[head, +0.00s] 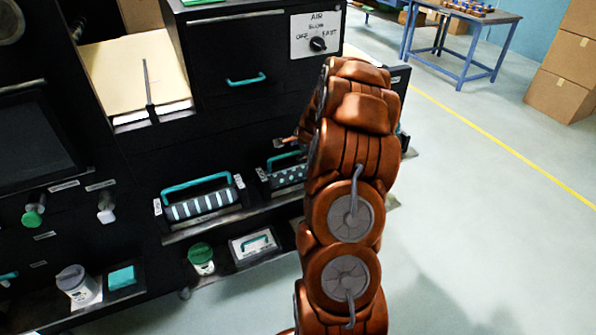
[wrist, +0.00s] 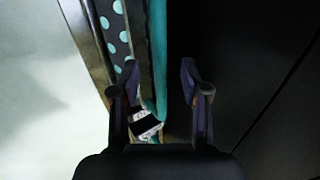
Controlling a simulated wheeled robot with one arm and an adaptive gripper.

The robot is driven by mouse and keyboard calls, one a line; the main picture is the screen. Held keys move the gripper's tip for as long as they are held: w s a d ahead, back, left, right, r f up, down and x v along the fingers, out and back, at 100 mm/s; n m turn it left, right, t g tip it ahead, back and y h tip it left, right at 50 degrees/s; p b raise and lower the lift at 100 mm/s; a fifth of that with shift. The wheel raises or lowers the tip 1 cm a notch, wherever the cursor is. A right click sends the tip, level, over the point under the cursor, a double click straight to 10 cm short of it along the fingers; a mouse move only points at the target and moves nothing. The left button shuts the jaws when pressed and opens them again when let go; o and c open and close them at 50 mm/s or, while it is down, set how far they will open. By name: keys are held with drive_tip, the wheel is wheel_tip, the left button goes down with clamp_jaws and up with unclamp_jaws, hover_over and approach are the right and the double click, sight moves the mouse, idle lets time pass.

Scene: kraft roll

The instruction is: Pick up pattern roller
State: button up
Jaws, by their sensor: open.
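Two patterned rollers with teal handles sit on a low ledge of the black machine in the head view. The striped roller (head: 202,206) is on the left. The dotted roller (head: 288,176) is to its right, partly hidden behind my arm. In the wrist view the dotted roller (wrist: 115,33) lies at the upper left, with its teal handle (wrist: 158,50) running alongside. My gripper (wrist: 159,78) is open, its fingers on either side of the handle's line. I cannot tell whether either finger touches it. My gripper is mostly hidden by my arm in the head view.
Below the rollers are a green-lidded jar (head: 201,257), a handle-picture card (head: 254,246), a grey-lidded jar (head: 76,284) and a teal block (head: 122,278). A drawer with a teal pull (head: 246,80) is above. Open floor lies to the right, before a blue table (head: 470,14) and cartons (head: 562,82).

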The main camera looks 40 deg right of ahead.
sight(296, 152)
drive_tip(key=shift+p+x, duration=0.3)
drive_tip(key=shift+x, duration=1.45)
clamp_jaws()
